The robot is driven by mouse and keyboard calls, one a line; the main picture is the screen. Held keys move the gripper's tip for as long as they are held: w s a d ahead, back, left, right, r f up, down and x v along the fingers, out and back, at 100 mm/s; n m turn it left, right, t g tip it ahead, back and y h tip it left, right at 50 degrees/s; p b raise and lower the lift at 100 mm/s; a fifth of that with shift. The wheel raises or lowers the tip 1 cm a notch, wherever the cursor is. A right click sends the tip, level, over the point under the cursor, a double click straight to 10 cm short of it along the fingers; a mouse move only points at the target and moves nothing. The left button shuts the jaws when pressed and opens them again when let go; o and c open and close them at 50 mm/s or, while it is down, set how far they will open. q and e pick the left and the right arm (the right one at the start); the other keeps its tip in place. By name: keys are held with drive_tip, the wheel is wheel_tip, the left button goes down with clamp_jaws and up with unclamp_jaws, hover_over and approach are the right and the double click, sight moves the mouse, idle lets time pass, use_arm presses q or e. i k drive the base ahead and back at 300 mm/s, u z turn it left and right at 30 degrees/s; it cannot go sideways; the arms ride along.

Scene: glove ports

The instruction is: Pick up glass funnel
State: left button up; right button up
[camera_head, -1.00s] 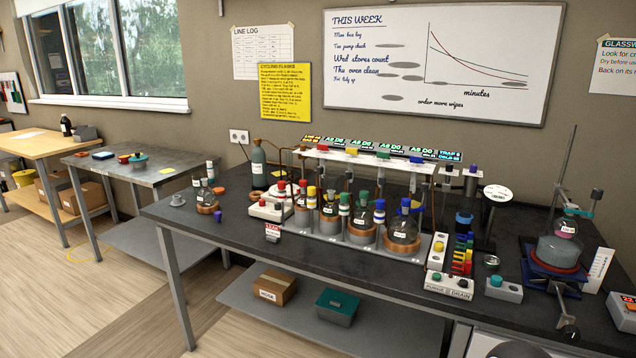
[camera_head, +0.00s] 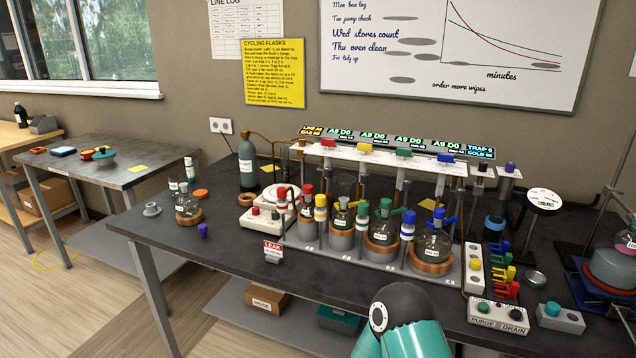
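I cannot single out a glass funnel with certainty. A clear, wide-topped glass piece (camera_head: 345,187) shows above a flask in the middle of the rack, partly hidden by coloured knobs; it may be the funnel. A small grey flanged piece (camera_head: 152,209) stands at the bench's left end, and its material is unclear. Part of one of my arms, teal and black, shows at the bottom edge in front of the bench. Neither gripper shows in the head view.
The dark bench (camera_head: 235,295) carries a rack of flasks (camera_head: 382,236) with coloured valves. A small flask (camera_head: 187,210) and purple stopper (camera_head: 203,230) stand left. A red LEAK sign (camera_head: 273,250) stands near the front edge. A purge-drain box (camera_head: 498,316) sits right.

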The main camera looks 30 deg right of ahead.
sight(344, 182)
drive_tip(key=z, duration=0.15)
drive_tip(key=i, duration=0.75)
drive_tip(key=z, duration=0.6)
